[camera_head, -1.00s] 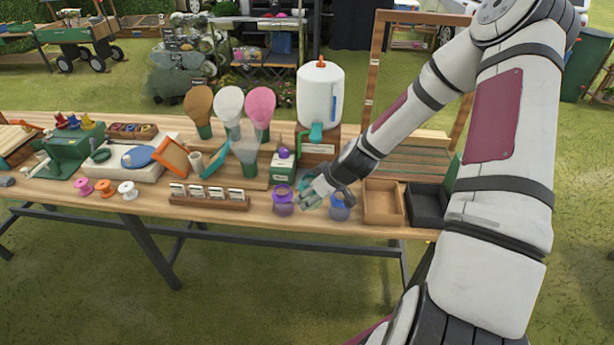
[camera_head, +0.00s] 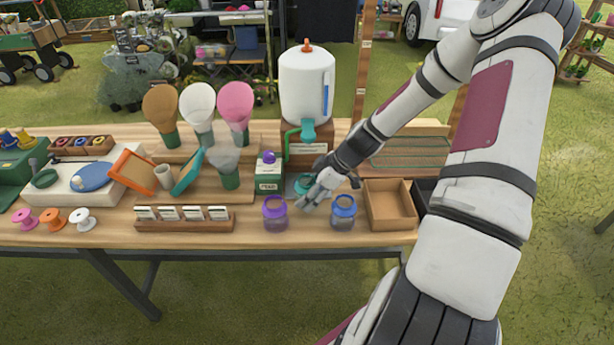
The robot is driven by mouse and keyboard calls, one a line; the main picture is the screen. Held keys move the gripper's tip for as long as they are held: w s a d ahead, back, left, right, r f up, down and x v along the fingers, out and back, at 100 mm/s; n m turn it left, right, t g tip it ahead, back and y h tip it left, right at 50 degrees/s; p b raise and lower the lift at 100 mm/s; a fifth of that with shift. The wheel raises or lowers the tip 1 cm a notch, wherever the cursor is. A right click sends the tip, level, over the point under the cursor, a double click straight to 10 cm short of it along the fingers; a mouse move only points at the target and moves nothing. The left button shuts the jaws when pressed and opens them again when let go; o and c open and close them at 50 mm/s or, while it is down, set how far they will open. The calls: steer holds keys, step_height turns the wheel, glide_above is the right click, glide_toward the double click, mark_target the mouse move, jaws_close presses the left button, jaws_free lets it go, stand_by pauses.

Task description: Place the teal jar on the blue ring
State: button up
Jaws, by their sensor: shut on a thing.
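My gripper (camera_head: 310,196) reaches down to the table from the right, behind and between two small jars. It is shut on the teal jar, of which a teal rim (camera_head: 302,183) shows beside the fingers; the fingers hide most of the rest. I cannot tell whether the jar touches the table. In front to the right is a glass-like jar with a blue ring (camera_head: 344,203) around its top. In front to the left is a similar jar with a purple ring (camera_head: 275,208). My gripper is apart from both.
A white dispenser (camera_head: 307,85) with a teal tap stands behind my gripper. A card rack (camera_head: 183,226) lies front left. Clear table lies in front of the jars.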

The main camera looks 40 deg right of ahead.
steer(key=w+d, duration=0.1)
steer(key=w, duration=0.1)
steer(key=w+d, duration=0.3)
steer(key=w, duration=0.2)
steer(key=shift+d, duration=0.35)
steer(key=shift+w+d+f, duration=0.1)
steer(key=shift+w+f, duration=0.1)
steer(key=shift+f, duration=0.55)
steer(key=o, duration=1.1)
steer(key=shift+c, duration=0.2)
steer(key=v, duration=1.2)
steer(key=shift+s, duration=0.1)
